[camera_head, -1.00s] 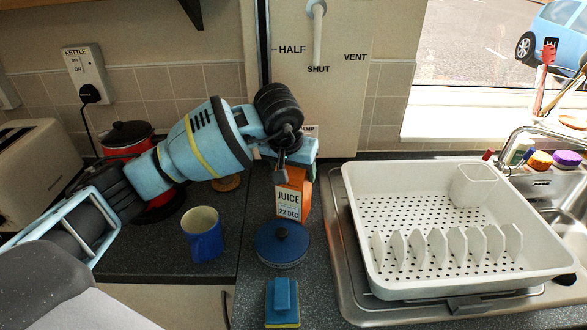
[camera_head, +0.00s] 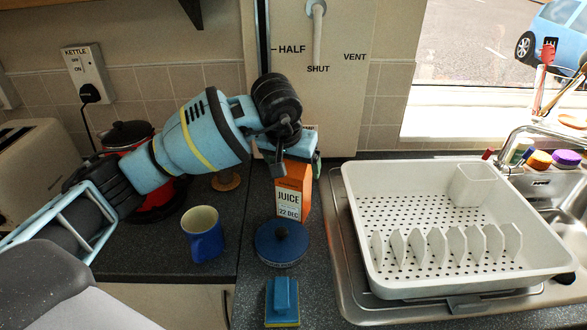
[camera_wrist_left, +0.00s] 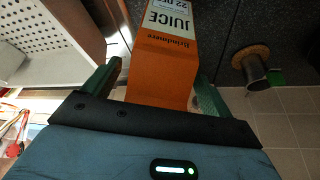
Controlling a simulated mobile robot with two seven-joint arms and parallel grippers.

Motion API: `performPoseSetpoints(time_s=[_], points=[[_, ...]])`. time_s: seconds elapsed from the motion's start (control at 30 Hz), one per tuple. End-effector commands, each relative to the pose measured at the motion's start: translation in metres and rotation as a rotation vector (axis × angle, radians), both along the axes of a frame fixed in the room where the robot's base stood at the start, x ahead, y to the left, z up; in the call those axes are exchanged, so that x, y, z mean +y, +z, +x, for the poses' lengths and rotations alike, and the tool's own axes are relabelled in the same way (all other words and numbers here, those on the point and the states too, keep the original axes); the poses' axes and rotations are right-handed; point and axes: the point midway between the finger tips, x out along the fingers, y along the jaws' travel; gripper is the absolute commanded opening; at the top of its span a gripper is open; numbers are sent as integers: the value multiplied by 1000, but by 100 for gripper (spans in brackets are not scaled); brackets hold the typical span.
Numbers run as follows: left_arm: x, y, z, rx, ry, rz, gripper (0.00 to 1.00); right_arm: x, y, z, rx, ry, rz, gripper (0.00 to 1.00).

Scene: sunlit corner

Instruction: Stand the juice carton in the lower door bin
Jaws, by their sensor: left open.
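The orange juice carton (camera_head: 293,194) stands upright on the dark worktop, with its JUICE label facing me. It also shows in the left wrist view (camera_wrist_left: 165,65). My left gripper (camera_head: 297,165) is open at the carton's upper part. In the left wrist view the two green fingers of my left gripper (camera_wrist_left: 155,88) lie on either side of the carton, and a gap shows on the left side. The gripper hides the carton's top in the head view. No door bin shows. My right gripper is not in view.
A blue mug (camera_head: 203,238) stands to the left, and a white dish rack (camera_head: 400,283) to the right. A red pot (camera_head: 125,140) stands behind my left arm.

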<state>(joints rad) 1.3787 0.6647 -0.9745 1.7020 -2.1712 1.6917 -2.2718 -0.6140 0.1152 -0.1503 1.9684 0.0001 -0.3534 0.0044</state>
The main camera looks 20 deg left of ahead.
Motion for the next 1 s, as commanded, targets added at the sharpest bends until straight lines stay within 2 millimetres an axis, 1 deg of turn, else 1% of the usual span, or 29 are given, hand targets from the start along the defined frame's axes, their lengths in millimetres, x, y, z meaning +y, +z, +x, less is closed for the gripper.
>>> performPoseSetpoints(time_s=[0.03,0.3,0.4,0.53,0.67,0.83,0.93,0.97,1.0], points=[[0,12,-3,-7,-1,2,85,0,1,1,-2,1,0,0],[-1,61,-24,-5,0,0,85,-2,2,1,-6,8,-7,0],[-1,75,-30,-4,0,1,85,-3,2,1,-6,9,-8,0],[-2,86,-35,-1,1,1,85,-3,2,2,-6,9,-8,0],[-2,92,-38,-1,0,0,85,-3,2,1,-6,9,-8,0],[-3,91,-39,4,-1,-4,85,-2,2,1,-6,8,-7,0],[-14,80,-42,28,-2,-53,85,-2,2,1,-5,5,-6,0],[-20,73,-43,43,-3,-84,85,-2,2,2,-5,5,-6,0],[-32,62,-47,70,-2,-135,85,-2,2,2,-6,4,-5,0]])
